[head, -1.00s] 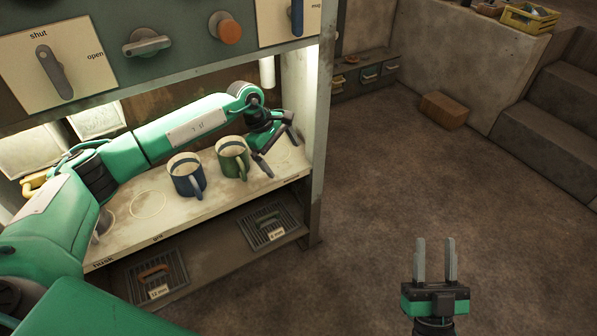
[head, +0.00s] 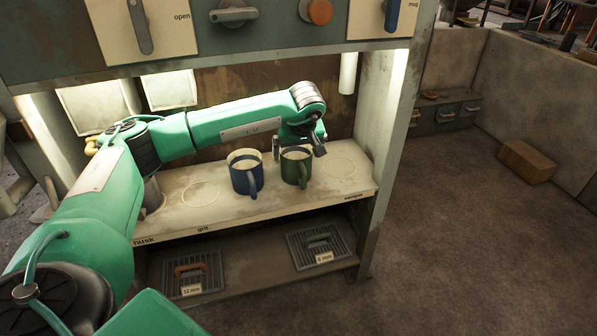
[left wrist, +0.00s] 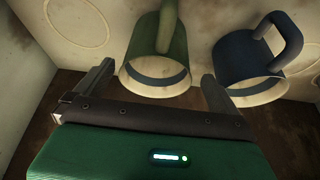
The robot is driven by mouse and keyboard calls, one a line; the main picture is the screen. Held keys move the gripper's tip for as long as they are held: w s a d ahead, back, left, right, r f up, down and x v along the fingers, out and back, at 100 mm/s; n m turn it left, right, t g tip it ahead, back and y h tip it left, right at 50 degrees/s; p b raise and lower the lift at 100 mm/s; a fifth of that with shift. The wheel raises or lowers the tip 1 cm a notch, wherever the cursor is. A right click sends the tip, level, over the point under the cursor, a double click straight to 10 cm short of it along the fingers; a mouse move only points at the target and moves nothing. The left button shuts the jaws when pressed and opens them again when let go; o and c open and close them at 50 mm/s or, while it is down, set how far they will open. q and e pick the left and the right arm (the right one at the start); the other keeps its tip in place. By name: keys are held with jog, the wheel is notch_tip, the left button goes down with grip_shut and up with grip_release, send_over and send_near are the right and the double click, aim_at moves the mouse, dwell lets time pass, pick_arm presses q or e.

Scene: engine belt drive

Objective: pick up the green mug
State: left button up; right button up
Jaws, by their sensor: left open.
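The green mug (head: 296,174) stands upright on the pale shelf, its handle toward the front. My left gripper (head: 298,153) is open at the green mug's back, with one finger to each side of its upper part. In the left wrist view, the green mug (left wrist: 165,45) has its rim between the two open fingertips (left wrist: 158,70), with a gap visible on each side. The gripper's palm is clear of the mug. My right gripper is out of view.
A blue mug (head: 246,178) stands close to the left of the green one, also in the left wrist view (left wrist: 245,65). The shelf (head: 225,210) has empty ring marks at both sides. A side post (head: 385,130) stands right, a control panel above.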

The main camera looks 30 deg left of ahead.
pick_arm(q)
jog(key=x, duration=0.2)
jog(key=b+x, duration=0.1)
jog(key=x, duration=0.1)
jog(key=b+x, duration=0.1)
jog(key=x, duration=0.1)
jog(key=shift+w+a+r, duration=0.2)
jog(key=shift+w, duration=0.15)
jog(key=c, duration=0.9)
